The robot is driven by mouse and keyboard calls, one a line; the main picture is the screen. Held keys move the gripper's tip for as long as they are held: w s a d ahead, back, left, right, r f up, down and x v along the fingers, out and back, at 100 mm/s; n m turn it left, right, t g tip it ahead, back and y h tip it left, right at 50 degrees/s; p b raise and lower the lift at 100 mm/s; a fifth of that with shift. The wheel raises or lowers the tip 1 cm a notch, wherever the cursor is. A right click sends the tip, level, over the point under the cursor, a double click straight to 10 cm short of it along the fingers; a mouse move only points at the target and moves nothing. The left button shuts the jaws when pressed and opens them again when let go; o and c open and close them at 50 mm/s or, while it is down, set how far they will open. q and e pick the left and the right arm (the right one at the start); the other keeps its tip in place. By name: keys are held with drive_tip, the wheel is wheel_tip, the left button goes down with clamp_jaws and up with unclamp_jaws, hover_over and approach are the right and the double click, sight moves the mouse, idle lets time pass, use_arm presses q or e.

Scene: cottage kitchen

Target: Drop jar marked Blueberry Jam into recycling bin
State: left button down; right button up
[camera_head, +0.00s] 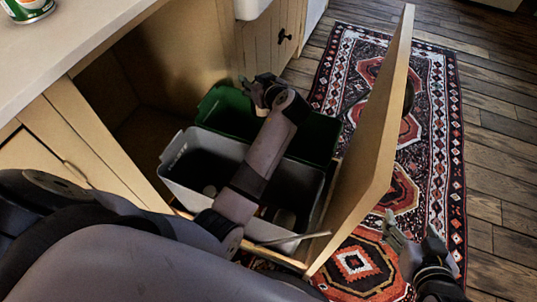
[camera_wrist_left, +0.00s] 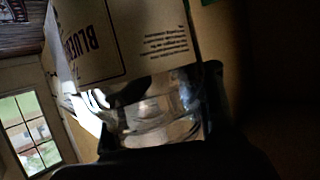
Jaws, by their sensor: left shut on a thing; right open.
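My left gripper (camera_head: 258,92) is above the back part of the green bin (camera_head: 322,140) in the head view. In the left wrist view it is shut on a clear glass jar (camera_wrist_left: 165,115) with a tan label (camera_wrist_left: 135,40). The label starts with "BLUE"; the rest of the name is cut off or turned away. In the head view the jar is hidden by my gripper and arm. A grey bin (camera_head: 177,150) stands in front of the green bin. No recycling mark is readable on either bin. My right gripper (camera_head: 400,238) is open and empty over the rug.
Both bins are in an open cabinet with a wooden door or front panel (camera_head: 370,150) standing out at right. A counter (camera_head: 60,45) with a green can (camera_head: 27,8) is at upper left. A patterned rug (camera_head: 437,130) lies on the wood floor.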

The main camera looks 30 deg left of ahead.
use_arm(q)
drive_tip(key=c, duration=0.7)
unclamp_jaws()
wheel_tip(320, 180, up, 10)
drive_tip(key=shift+r, duration=0.1)
idle(0.7)
